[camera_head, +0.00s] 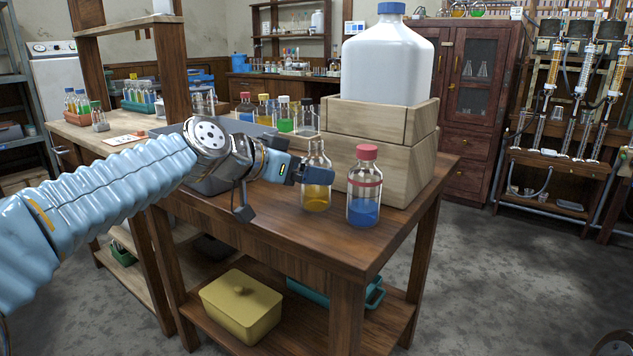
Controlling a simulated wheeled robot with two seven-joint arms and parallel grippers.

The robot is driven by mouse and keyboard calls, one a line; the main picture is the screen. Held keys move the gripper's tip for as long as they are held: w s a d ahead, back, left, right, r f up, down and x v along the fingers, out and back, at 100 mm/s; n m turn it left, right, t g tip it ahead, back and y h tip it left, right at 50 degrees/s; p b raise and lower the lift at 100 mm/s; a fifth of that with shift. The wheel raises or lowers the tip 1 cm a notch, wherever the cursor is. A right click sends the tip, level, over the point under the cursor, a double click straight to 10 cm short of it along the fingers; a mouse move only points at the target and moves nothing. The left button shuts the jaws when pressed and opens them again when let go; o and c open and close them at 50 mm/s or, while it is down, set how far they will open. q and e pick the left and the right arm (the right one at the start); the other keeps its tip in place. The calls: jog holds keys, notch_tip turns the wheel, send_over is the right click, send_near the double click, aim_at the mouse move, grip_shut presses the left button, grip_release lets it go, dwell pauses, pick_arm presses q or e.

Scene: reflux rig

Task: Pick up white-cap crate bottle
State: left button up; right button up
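My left gripper (312,174) reaches in from the left at the amber-liquid bottle (317,199), a clear glass bottle standing upright on the wooden table (290,235). A dark finger crosses in front of its middle. Its top looks pale, but I cannot make out a white cap for certain. Whether the fingers are closed on the glass cannot be told. A red-capped bottle (364,190) with blue liquid stands just to the right. My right gripper is out of view.
A wooden crate (390,168) with a large white jug (387,62) stands right behind the bottles. A yellow lidded box (241,305) and a teal tray (374,299) are on the lower shelf. The table's front right corner is clear.

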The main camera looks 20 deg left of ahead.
pick_arm(q)
jog(key=x, duration=0.5)
jog(key=shift+d+p, duration=0.15)
jog(key=shift+p, duration=0.25)
jog(key=shift+r, duration=0.1)
jog(key=c, duration=1.3)
jog(key=shift+r, duration=0.15)
jog(key=shift+r+p, duration=0.35)
jog(key=shift+r, duration=0.5)
jog(key=s+a+r+p, duration=0.2)
jog(key=s+r, duration=0.4)
jog(key=r, duration=0.2)
jog(key=s+a+r+p, duration=0.2)
jog(key=s+a+r, duration=0.1)
jog(key=s+r, duration=0.4)
jog(key=shift+r+p, duration=0.35)
jog(key=shift+r, duration=0.15)
